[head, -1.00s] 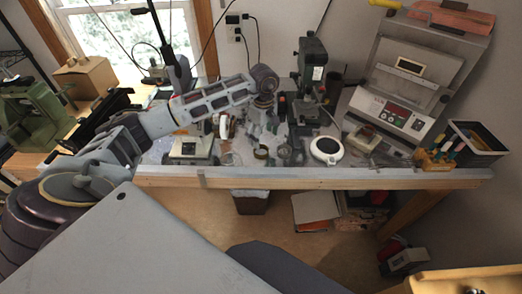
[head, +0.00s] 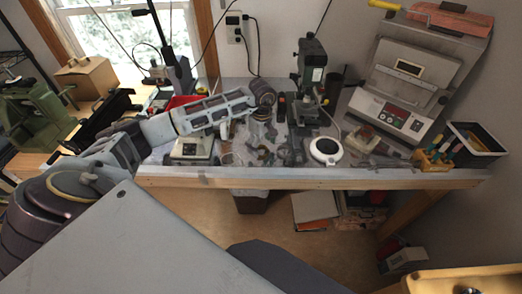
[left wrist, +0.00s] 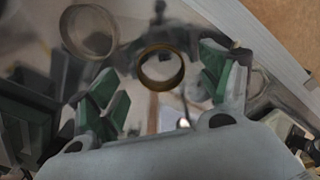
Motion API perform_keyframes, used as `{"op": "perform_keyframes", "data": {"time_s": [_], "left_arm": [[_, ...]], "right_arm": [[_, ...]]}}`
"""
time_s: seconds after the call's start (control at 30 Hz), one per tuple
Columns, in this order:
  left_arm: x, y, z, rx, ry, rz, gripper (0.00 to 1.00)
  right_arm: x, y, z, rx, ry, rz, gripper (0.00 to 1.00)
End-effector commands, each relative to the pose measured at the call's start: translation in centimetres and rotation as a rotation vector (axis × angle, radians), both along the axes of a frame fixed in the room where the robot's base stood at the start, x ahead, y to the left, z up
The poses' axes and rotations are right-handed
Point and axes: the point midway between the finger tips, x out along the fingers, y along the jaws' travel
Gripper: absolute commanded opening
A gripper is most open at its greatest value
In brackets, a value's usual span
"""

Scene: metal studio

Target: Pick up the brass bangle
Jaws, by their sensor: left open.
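The brass bangle (left wrist: 151,84) shows in the left wrist view as a dark gold ring on the shiny bench top. It lies in the gap between the fingers of my left gripper (left wrist: 162,80). The green-padded fingers are apart, one on each side, and I see no contact with the bangle. In the head view my left gripper (head: 259,136) points down over the front middle of the bench; the bangle is hard to make out there among the clutter. My right gripper is not in view.
A pale, clear-looking ring (left wrist: 66,30) lies near the bangle. A white-topped scale (head: 192,148), a round white dish (head: 325,149) and a drill-press-like stand (head: 310,75) crowd the bench. The wooden front edge (head: 300,181) is close.

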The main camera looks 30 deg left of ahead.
Motion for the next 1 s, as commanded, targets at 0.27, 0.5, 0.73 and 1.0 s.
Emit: {"op": "perform_keyframes", "data": {"time_s": [0.27, 0.5, 0.73, 1.0], "left_arm": [[0.0, 0.0, -2.0, 0.0, 0.0, -0.001, 0.79], [0.0, 0.0, -2.1, 0.0, 0.0, -0.001, 0.79], [0.0, 0.0, -2.0, 0.0, 0.0, -0.001, 0.78], [0.0, 0.0, -2.0, 0.001, 0.0, -0.001, 0.43]], "right_arm": [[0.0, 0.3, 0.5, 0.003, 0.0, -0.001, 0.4], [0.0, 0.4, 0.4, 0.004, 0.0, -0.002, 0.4], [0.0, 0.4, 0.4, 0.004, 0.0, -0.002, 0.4], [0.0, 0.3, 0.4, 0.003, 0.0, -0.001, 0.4]]}}
